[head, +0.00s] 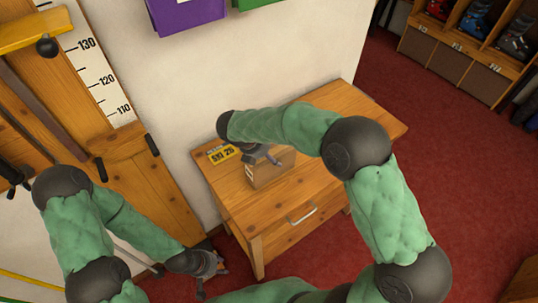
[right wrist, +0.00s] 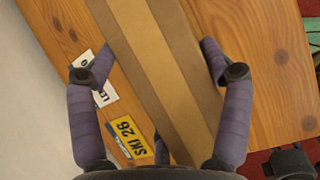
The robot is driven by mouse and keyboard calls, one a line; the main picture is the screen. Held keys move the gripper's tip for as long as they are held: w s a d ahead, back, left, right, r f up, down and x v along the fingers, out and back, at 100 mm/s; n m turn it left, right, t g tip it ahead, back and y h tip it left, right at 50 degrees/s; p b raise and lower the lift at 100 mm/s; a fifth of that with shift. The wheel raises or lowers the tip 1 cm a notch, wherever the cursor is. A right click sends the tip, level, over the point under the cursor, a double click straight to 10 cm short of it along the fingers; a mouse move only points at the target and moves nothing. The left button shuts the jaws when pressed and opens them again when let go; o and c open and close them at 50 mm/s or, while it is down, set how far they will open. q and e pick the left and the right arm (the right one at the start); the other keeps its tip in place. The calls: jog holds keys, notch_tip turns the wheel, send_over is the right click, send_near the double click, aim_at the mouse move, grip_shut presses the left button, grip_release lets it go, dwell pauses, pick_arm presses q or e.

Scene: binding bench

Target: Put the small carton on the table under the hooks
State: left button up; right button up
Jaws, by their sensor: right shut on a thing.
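The small carton (head: 272,172), brown with a lighter tape strip, is at the wooden table (head: 330,150) with a drawer. It stands over the tabletop, and I cannot tell whether its base touches the wood. My right gripper (head: 263,157) is shut on it from above. In the right wrist view the carton (right wrist: 150,50) runs between the two fingers of the right gripper (right wrist: 158,72). My left gripper (head: 215,268) hangs low to the left of the table, away from the carton; its fingers are too small to read. No hooks are clearly visible.
A yellow "SKI 26" label (head: 221,155) lies on the table's left part. Purple (head: 185,14) and green things are on the wall above. A wooden height gauge (head: 100,75) stands at left. The tabletop's right side is partly clear. A boot rack (head: 470,50) stands far right.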

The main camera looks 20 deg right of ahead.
jog(key=o, duration=1.3)
jog(key=shift+c, duration=0.2)
jog(key=p+v, duration=0.3)
jog(key=v, duration=0.9)
jog(key=shift+r, duration=0.1)
